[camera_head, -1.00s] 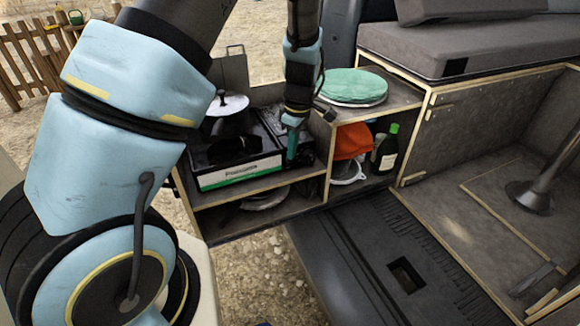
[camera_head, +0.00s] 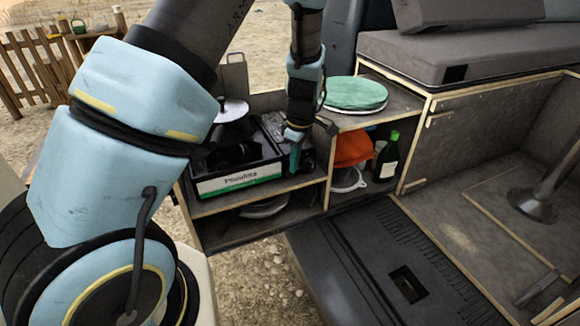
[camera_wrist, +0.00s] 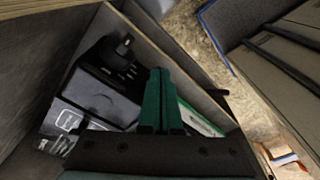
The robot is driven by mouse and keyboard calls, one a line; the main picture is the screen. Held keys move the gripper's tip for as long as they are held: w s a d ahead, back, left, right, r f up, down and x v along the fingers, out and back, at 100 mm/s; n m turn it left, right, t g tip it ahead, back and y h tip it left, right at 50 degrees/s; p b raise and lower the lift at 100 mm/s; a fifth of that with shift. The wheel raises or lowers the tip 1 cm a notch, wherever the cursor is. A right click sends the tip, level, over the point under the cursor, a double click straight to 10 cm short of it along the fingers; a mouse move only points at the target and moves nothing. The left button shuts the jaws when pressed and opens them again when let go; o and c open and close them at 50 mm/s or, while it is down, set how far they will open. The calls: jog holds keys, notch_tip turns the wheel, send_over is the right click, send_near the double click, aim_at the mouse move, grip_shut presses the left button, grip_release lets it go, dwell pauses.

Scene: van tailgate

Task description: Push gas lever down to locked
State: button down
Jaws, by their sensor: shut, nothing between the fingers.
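The portable gas stove (camera_head: 237,179) sits on the upper shelf of the van's kitchen unit, with a black body and a white and green front label. My gripper (camera_head: 294,158) points down at the stove's right end, its teal fingers together and empty. In the wrist view my gripper (camera_wrist: 160,75) reaches over the stove's control end, beside a black knob (camera_wrist: 122,52). The white label strip (camera_wrist: 195,118) shows just beyond the fingers. I cannot make out the gas lever; the fingers may hide it. Whether the fingertips touch the stove is unclear.
A pan with a pale lid (camera_head: 232,110) stands on the stove's left side. A wooden divider and shelf with a green round cushion (camera_head: 356,92) stand close to the right of my gripper.

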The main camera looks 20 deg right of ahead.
jog(key=shift+s+d+r+p, duration=0.2)
jog(key=shift+s+d+p, duration=0.05)
jog(key=shift+s+d, duration=0.2)
jog(key=shift+s+d+r+p, duration=0.2)
jog(key=shift+s+d, duration=0.1)
jog(key=shift+s, duration=0.1)
jog(key=shift+r, duration=0.1)
notch_tip(320, 180, up, 11)
jog(key=b, duration=0.2)
jog(key=shift+s+d+f, duration=0.2)
jog(key=shift+s+d, duration=0.15)
jog(key=shift+d, duration=0.05)
